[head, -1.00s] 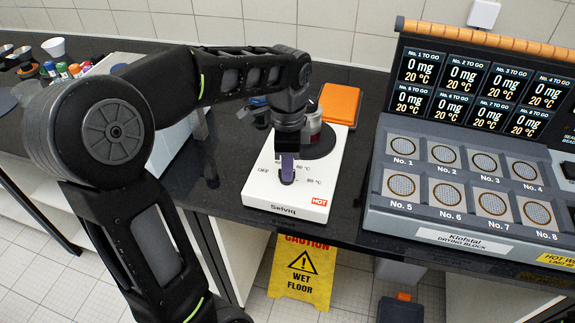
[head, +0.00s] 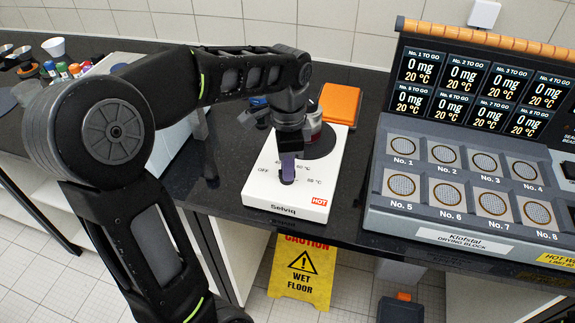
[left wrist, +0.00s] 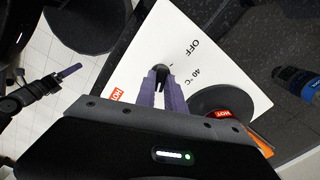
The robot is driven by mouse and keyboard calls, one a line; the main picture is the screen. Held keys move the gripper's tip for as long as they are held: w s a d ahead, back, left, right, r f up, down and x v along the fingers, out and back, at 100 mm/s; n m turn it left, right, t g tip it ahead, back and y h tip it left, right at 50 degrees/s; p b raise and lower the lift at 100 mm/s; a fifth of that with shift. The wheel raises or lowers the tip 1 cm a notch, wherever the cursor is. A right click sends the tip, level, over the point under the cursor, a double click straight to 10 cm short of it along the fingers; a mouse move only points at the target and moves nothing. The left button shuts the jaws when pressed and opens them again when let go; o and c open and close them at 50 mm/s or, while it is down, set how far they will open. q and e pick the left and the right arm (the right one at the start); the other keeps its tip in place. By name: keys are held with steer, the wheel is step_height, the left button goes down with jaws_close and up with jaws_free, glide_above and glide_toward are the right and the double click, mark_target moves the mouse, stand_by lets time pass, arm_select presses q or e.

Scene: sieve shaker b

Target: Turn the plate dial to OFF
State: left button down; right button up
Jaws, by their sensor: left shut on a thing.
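The hot plate unit (head: 262,196) is a white box labelled Selviq with a red HOT mark, on the dark bench. Its dial (left wrist: 161,72) is a small dark knob on the white top, beside the printed OFF and 40 °C in the left wrist view. My left gripper (head: 288,174) points down at it; its purple fingers are shut on the dial. The fingers hide much of the knob, so I cannot tell where it points. At the left of the left wrist view, my right gripper (left wrist: 69,72) shows a purple finger, away from the unit.
A round dark plate (head: 322,146) with a reddish vessel (head: 314,124) sits behind the dial. An orange block (head: 340,103) lies further back. The drying block (head: 440,237) stands to the right. A yellow wet floor sign (head: 300,273) stands below the bench edge.

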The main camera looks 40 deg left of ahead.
arm_select(q)
steer(key=n, duration=0.6)
steer(key=shift+n, duration=0.4)
steer(key=n, duration=0.3)
steer(key=shift+a+n, duration=0.1)
steer(key=shift+n, duration=0.3)
steer(key=n, duration=0.3)
steer(key=shift+n+b, duration=0.3)
steer(key=n, duration=0.3)
steer(key=shift+n, duration=0.3)
steer(key=n, duration=0.3)
steer(key=shift+n, duration=0.3)
steer(key=n+b, duration=0.1)
steer(key=n, duration=0.5)
steer(key=shift+n, duration=0.4)
steer(key=c, duration=1.4)
jaws_free()
steer(key=shift+c, duration=0.2)
